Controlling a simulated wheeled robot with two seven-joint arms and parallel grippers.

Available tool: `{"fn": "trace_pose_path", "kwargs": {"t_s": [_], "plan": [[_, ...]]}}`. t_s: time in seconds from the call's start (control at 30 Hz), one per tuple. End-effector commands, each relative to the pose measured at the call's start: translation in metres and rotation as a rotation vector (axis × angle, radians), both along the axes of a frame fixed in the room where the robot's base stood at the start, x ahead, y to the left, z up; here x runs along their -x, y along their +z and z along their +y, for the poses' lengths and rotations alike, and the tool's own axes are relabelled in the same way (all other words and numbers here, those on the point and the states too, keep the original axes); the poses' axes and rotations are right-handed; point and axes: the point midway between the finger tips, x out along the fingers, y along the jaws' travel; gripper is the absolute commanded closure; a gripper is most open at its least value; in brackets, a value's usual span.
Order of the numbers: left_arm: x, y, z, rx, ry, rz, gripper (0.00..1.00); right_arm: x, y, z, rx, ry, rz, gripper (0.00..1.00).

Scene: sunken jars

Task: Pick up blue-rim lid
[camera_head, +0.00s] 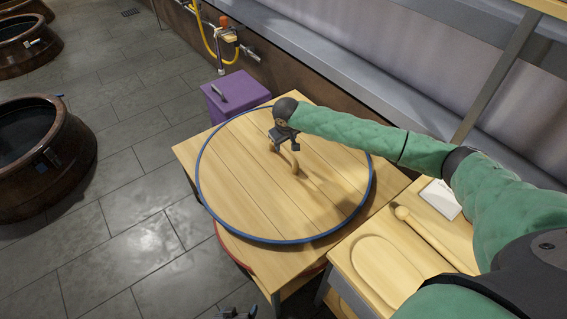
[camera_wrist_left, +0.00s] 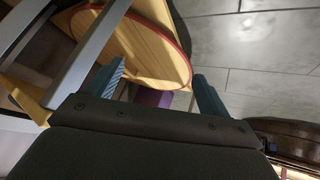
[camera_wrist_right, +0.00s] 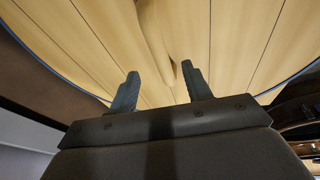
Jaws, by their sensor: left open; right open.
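The blue-rim lid (camera_head: 235,195) is a large round plank disc lying flat on a wooden table. Its pale wooden handle (camera_head: 294,160) stands near the middle, partly covered by my right gripper (camera_head: 284,138). That gripper is open above the handle. In the right wrist view the handle (camera_wrist_right: 157,35) lies ahead, in line with the gap between the open fingers (camera_wrist_right: 162,85); I cannot tell whether they touch it. My left gripper (camera_head: 238,313) just shows at the bottom edge of the head view. In the left wrist view its fingers (camera_wrist_left: 160,88) are apart and empty.
A red-rim lid (camera_wrist_left: 150,50) sits lower, under the blue-rim lid's table. A purple box (camera_head: 235,97) stands behind the table. A side bench (camera_head: 350,265) with a wooden mallet (camera_head: 435,238) is at right. Sunken jars (camera_head: 75,160) and open tiled floor are at left.

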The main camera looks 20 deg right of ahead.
Motion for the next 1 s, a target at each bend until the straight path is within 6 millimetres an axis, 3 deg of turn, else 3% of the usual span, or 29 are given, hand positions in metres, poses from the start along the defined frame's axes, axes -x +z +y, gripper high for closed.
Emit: {"fn": "trace_pose_path", "kwargs": {"t_s": [0.03,0.13,0.57,0.8,1.0], "plan": [[0.002,-0.014,-0.001,0.004,0.002,-0.01,0.2,0.0,-0.006,0.0,0.0,0.0,0.0,0.51],[0.004,-0.023,-0.003,0.01,0.005,-0.025,0.2,-0.001,-0.008,-0.001,0.001,-0.001,0.0,0.51],[0.004,-0.026,-0.003,0.012,0.008,-0.032,0.2,-0.012,-0.041,-0.002,0.001,-0.001,0.0,0.51],[0.004,-0.026,-0.003,0.012,0.009,-0.033,0.2,-0.023,-0.071,-0.001,0.0,-0.001,0.0,0.51],[0.005,-0.028,-0.003,0.012,0.008,-0.032,0.2,-0.025,-0.081,-0.002,0.001,0.0,-0.001,0.51]]}}
